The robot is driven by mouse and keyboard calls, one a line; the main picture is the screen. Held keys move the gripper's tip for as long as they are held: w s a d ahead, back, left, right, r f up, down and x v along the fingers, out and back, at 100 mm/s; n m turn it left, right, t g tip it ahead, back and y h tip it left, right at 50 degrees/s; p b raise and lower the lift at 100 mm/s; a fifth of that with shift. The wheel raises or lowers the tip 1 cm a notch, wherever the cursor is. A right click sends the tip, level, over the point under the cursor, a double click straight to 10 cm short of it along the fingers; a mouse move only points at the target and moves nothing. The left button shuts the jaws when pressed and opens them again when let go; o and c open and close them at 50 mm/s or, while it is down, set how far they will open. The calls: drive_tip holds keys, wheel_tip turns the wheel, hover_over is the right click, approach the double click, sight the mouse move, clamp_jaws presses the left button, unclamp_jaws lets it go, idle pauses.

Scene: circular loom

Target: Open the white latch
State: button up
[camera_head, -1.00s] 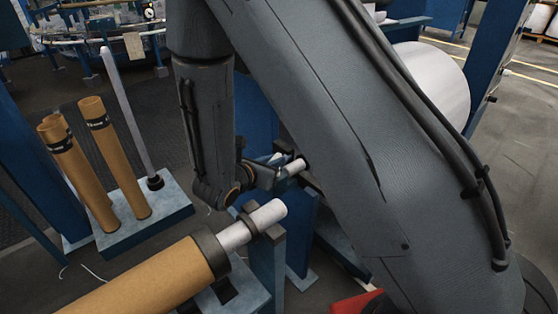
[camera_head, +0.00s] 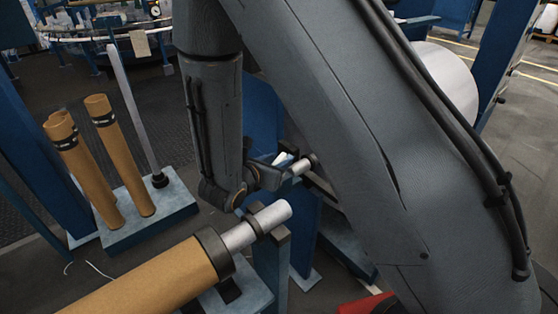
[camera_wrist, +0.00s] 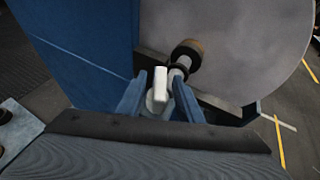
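The white latch (camera_wrist: 161,84) is a small upright white block in the middle of the wrist view, in front of a round shaft end (camera_wrist: 184,56) with a dark collar. My gripper (camera_wrist: 159,90) has its two blue fingers apart, one on each side of the latch, with a visible gap on the left. I cannot tell whether the right finger touches it. In the head view my arm hides most of this area. A small white piece, apparently the latch (camera_head: 281,158), shows by my gripper, beside the shaft.
A large pale roll (camera_wrist: 230,45) stands just behind the latch, with a blue frame panel (camera_wrist: 85,45) at left. In the head view, a brown roll (camera_head: 150,283) on a stand is at front left, and cardboard tubes (camera_head: 88,175) stand on a blue base.

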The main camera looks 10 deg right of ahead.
drive_tip(key=v, duration=0.7)
drive_tip(key=shift+a+r, duration=0.1)
